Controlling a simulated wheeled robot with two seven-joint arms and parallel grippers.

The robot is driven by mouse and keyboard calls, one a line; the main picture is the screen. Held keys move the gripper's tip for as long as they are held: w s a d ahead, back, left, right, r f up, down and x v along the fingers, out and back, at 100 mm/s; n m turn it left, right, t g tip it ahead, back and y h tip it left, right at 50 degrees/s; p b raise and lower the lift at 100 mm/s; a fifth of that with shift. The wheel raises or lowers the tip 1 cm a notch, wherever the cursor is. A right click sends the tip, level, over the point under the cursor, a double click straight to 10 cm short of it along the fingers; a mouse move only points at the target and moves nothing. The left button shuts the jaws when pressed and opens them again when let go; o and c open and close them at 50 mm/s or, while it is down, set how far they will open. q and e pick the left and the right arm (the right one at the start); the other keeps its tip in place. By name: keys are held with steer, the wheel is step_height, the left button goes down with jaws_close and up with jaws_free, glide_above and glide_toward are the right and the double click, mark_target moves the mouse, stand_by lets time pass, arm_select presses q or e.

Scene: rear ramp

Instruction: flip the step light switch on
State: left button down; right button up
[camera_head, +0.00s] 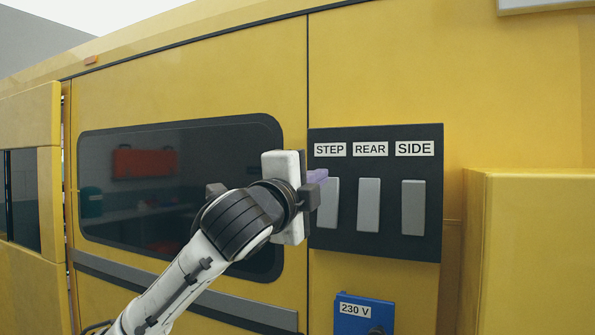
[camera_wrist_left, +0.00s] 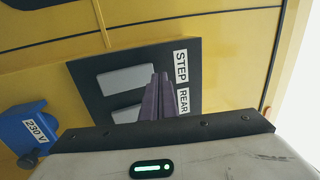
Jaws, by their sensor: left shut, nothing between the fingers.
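The black switch panel (camera_head: 387,250) is on the yellow vehicle wall, with three grey rockers under labels STEP, REAR and SIDE. The step light switch (camera_head: 329,212) is the leftmost rocker, its upper left partly hidden by my left gripper (camera_head: 321,176). The gripper's purple fingers are shut and empty, at the upper part of this rocker; I cannot tell whether they touch it. In the left wrist view the panel appears turned, with the step switch (camera_wrist_left: 120,81) beside the fingertips (camera_wrist_left: 160,76). The rocker's tilt is unclear. My right gripper is not in view.
The rear switch (camera_head: 368,205) and side switch (camera_head: 413,207) are close on the right. A blue 230 V box (camera_head: 362,318) sits below the panel. A dark window (camera_head: 110,215) is to the left, and a yellow projecting part (camera_head: 530,250) stands at the right.

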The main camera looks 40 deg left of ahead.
arm_select(q)
steer(key=s+d+r, duration=0.2)
steer(key=s+d, duration=0.2)
steer(key=s, duration=0.7)
steer(key=shift+s, duration=0.15)
